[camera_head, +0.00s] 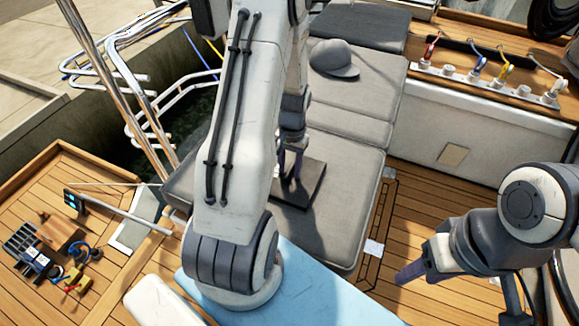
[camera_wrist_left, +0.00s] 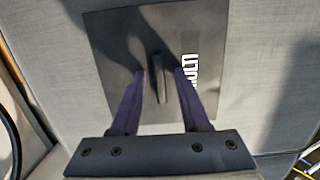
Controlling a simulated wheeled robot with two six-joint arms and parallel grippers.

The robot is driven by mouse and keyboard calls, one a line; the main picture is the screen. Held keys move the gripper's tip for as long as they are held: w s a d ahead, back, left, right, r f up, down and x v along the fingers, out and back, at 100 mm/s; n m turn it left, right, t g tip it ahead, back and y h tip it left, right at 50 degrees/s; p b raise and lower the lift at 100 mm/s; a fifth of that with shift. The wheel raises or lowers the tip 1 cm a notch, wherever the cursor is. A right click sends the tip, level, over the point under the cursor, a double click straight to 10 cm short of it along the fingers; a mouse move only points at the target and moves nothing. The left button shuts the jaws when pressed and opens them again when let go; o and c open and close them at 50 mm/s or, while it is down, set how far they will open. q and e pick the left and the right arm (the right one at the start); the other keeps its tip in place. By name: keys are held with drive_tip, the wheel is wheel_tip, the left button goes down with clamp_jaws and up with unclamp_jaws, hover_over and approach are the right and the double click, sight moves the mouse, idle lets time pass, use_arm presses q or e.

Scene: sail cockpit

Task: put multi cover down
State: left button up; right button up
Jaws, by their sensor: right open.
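The multi cover (camera_head: 309,190) is a dark flat square panel lying on the grey seat cushion (camera_head: 340,215). In the left wrist view the cover (camera_wrist_left: 122,40) shows a thin raised handle (camera_wrist_left: 157,78) and a white-lettered label at its right. My left gripper (camera_head: 290,165) points down over the cover. In the left wrist view its two purple fingers stand apart on either side of the handle, with gaps visible on both sides. My right gripper (camera_head: 412,272) is open and empty over the wooden deck at the right. My left arm hides part of the cushion.
A grey cap (camera_head: 335,58) lies on the cushion behind. A row of sockets with coloured plugs (camera_head: 485,78) runs along the back right. A light blue surface (camera_head: 315,295) is in front. Small gear (camera_head: 50,250) sits on the left wooden deck.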

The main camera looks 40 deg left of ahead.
sight(292, 166)
use_arm(q)
drive_tip(key=shift+r, duration=0.2)
wheel_tip(292, 166, up, 12)
drive_tip(key=w, duration=0.1)
drive_tip(key=shift+w+p, duration=0.2)
drive_tip(key=shift+p, duration=0.2)
drive_tip(key=s+d+r+m, duration=0.2)
drive_tip(key=s+d, duration=0.1)
drive_tip(key=d, duration=0.5)
drive_tip(key=s+d+r+m+t, duration=0.1)
drive_tip(key=s+d+r+m, duration=0.2)
drive_tip(key=d, duration=0.4)
drive_tip(key=s+d+r+m, duration=0.2)
drive_tip(key=s+d, duration=0.1)
drive_tip(key=d, duration=0.5)
drive_tip(key=s+d+r+m, duration=0.1)
drive_tip(key=s+d+m, duration=0.2)
drive_tip(key=s, duration=0.6)
drive_tip(key=shift+d+r+h, duration=0.15)
drive_tip(key=shift+d+h, duration=0.15)
drive_tip(key=shift+d, duration=0.3)
drive_tip(key=shift+r, duration=0.1)
